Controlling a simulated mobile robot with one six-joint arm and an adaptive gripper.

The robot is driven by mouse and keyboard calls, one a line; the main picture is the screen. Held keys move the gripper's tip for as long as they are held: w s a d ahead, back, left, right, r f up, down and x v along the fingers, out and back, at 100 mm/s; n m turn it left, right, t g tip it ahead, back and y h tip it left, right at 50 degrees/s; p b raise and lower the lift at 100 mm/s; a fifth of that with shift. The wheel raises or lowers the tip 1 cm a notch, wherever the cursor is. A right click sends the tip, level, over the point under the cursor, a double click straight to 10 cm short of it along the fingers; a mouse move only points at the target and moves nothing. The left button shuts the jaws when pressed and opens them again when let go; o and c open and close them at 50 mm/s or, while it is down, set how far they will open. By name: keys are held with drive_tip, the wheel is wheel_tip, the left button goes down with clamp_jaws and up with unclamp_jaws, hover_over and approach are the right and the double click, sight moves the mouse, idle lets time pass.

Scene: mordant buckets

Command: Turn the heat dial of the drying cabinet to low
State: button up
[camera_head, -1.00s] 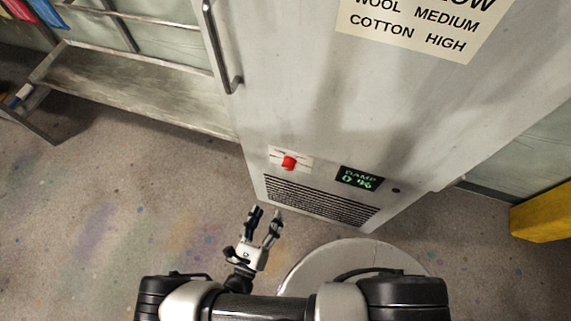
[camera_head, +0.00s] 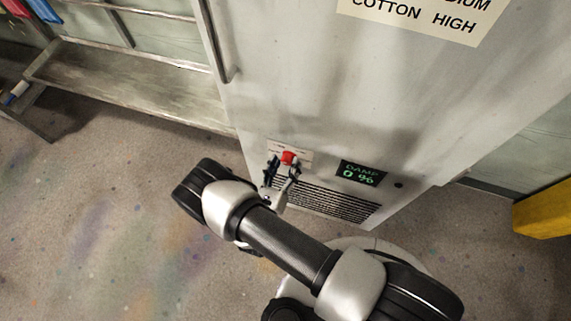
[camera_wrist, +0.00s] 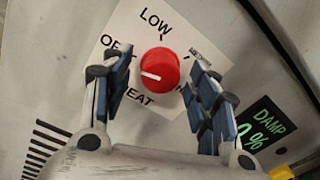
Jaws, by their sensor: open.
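The red heat dial (camera_wrist: 160,68) sits on a white label plate (camera_wrist: 158,30) in the wrist view. The label reads OFF at left, LOW at top, with words partly hidden at right.
A green display (camera_head: 360,173) reading DAMP 0 % is right of the dial. A vent grille (camera_head: 330,204) lies below. A door handle (camera_head: 219,45) is at upper left, a metal rack (camera_head: 130,85) stands left, and a yellow object (camera_head: 542,212) is right.

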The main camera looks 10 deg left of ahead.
drive_tip(key=shift+w, duration=0.4)
drive_tip(key=c, duration=1.1)
drive_tip(key=shift+o, duration=0.2)
drive_tip(key=shift+d+m, duration=0.1)
drive_tip(key=shift+m, duration=0.3)
drive_tip(key=m, duration=0.6)
drive_tip(key=shift+p, duration=0.35)
drive_tip(key=m+p, duration=0.1)
drive_tip(key=m, duration=0.5)
drive_tip(key=shift+m, duration=0.3)
